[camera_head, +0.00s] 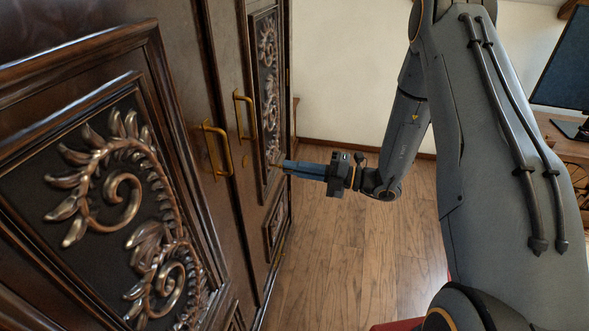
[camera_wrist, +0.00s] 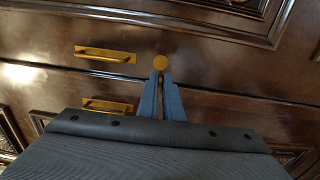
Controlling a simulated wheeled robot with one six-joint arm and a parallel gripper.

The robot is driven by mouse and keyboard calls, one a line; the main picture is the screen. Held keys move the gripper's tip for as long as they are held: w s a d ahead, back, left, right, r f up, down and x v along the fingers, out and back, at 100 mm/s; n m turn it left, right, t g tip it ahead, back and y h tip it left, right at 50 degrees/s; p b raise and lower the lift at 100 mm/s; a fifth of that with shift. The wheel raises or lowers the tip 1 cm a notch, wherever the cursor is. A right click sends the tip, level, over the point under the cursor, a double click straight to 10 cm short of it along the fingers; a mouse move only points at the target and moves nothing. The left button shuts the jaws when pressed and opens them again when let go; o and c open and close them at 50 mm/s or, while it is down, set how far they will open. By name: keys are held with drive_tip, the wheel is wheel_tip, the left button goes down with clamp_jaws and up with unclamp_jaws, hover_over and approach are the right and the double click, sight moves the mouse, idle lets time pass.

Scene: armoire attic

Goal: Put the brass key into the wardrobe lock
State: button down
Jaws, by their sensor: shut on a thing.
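The dark wooden wardrobe (camera_head: 222,75) stands at the left with its carved doors shut. My gripper (camera_head: 286,166) reaches left to the door face, its blue fingers pointing at the wood. In the wrist view my gripper (camera_wrist: 161,78) has its fingertips nearly together, shut on the brass key, which the fingers mostly hide. A round brass piece (camera_wrist: 160,62) shows just beyond the fingertips against the door. I cannot tell whether it is the lock's plate or the key's head, nor whether the key is in the keyhole.
Two brass handles (camera_head: 217,150) (camera_head: 244,115) stick out from the doors, left of my gripper. They also show in the wrist view (camera_wrist: 105,54) (camera_wrist: 107,106). The wooden floor (camera_head: 335,260) below is clear. A desk (camera_head: 567,150) with a dark screen (camera_head: 565,65) stands at the right.

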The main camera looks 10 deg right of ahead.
sight(275, 166)
drive_tip(key=shift+x, duration=2.8)
drive_tip(key=shift+x, duration=2)
drive_tip(key=c, duration=1.8)
unclamp_jaws()
drive_tip(key=shift+c, duration=0.2)
drive_tip(key=b+v, duration=0.2)
drive_tip(key=v, duration=0.5)
drive_tip(key=shift+s+d, duration=0.2)
drive_tip(key=shift+d, duration=0.15)
